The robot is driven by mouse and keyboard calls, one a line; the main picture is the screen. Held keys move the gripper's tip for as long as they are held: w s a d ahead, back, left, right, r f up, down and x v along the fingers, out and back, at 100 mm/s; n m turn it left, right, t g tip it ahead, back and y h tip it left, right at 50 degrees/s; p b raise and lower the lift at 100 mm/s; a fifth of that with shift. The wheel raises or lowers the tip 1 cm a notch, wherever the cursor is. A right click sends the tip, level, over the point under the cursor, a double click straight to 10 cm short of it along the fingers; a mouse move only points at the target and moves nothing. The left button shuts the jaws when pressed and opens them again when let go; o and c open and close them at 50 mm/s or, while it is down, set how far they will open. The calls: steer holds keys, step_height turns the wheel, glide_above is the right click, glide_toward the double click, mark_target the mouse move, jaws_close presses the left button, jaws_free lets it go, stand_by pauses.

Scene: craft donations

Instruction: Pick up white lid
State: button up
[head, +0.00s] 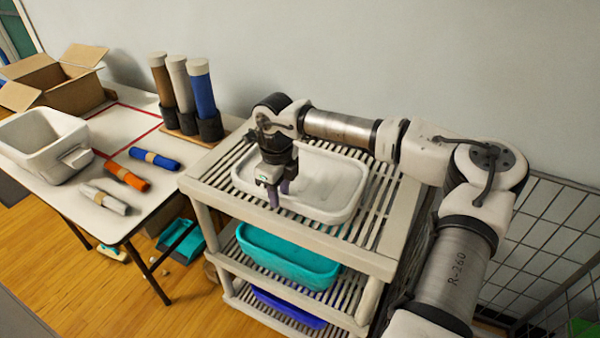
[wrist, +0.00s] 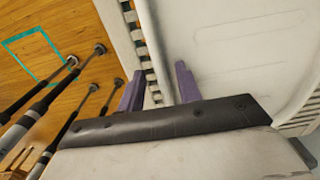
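The white lid (head: 335,168) is a shallow rounded tray shape lying on the slatted top shelf of a cream rack. My gripper (head: 277,190) points down at its front left edge. In the wrist view the lid (wrist: 235,60) fills the right side. My purple fingertips (wrist: 158,85) are apart there, one outside the lid's rim and one on its inner side. The rim runs between them with gaps showing, so the gripper looks open around the edge, not closed on it. Finger contact with the shelf cannot be told.
The cream rack (head: 345,253) holds a teal bin (head: 288,257) and a blue tray (head: 288,308) on lower shelves. Left is a table (head: 140,203) with a white bin (head: 45,143), coloured rolls, upright tubes and a cardboard box (head: 55,78). A wire mesh panel (head: 545,225) stands right.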

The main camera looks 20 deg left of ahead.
jaws_close()
